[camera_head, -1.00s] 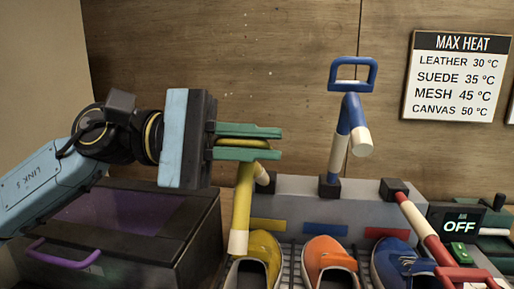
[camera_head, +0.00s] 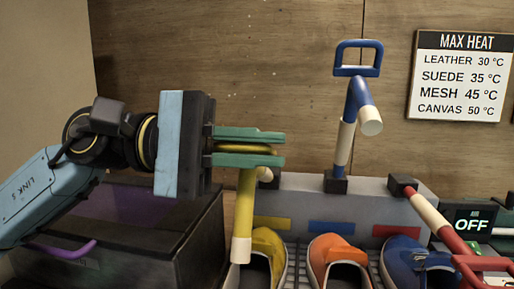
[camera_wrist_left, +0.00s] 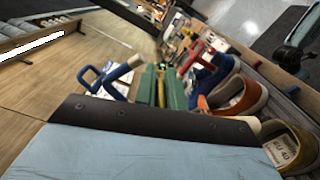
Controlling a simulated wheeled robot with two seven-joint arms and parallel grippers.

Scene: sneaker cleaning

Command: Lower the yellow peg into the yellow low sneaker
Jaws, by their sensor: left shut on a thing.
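My left gripper (camera_head: 248,148) comes in from the left and is shut on the top of the yellow peg (camera_head: 244,210). The peg hangs below the green fingers, nearly upright, with its cream tip down. The tip is at the left edge of the opening of the yellow low sneaker (camera_head: 268,242); I cannot tell whether it is inside or in front of it. In the left wrist view the green fingers (camera_wrist_left: 168,90) show, and the yellow sneaker (camera_wrist_left: 292,145) is at the lower right. My right gripper is not in view.
An orange sneaker (camera_head: 335,250) and a blue sneaker (camera_head: 405,258) stand to the right on the rack. A dark box (camera_head: 190,240) is at left. An OFF display (camera_head: 474,219) is at right.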

